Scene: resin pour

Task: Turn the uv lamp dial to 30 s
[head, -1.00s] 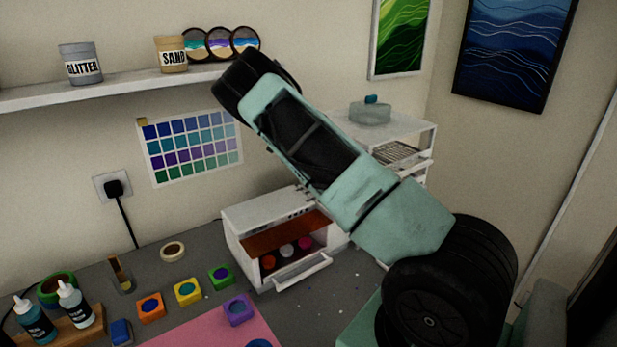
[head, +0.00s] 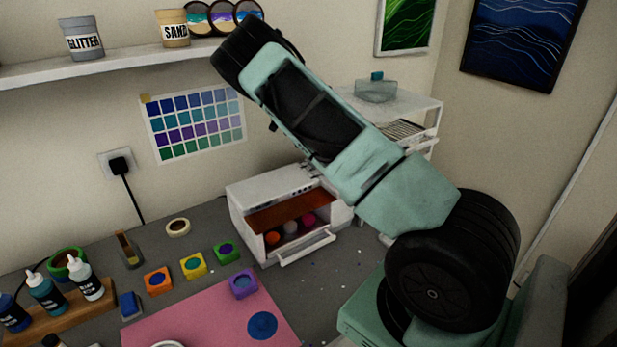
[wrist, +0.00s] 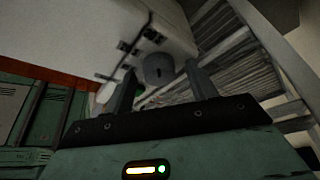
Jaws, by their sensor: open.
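The uv lamp (head: 262,190) is a white box on the grey bench, its front open with several coloured pieces inside. A row of small dark marks shows along its upper front edge. In the wrist view, a round grey dial (wrist: 158,69) stands out from the lamp's white face (wrist: 85,30). My gripper (wrist: 160,72) is open, with one finger on each side of the dial; I cannot tell whether either finger touches it. The dial's setting cannot be read. In the head view, my arm hides the gripper and the dial.
A white rack (head: 425,108) with a clear container (head: 376,90) on top stands right of the lamp. Coloured moulds, a pink mat (head: 190,318) and bottles on a wooden stand (head: 72,318) lie to the left. A shelf (head: 120,62) runs above.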

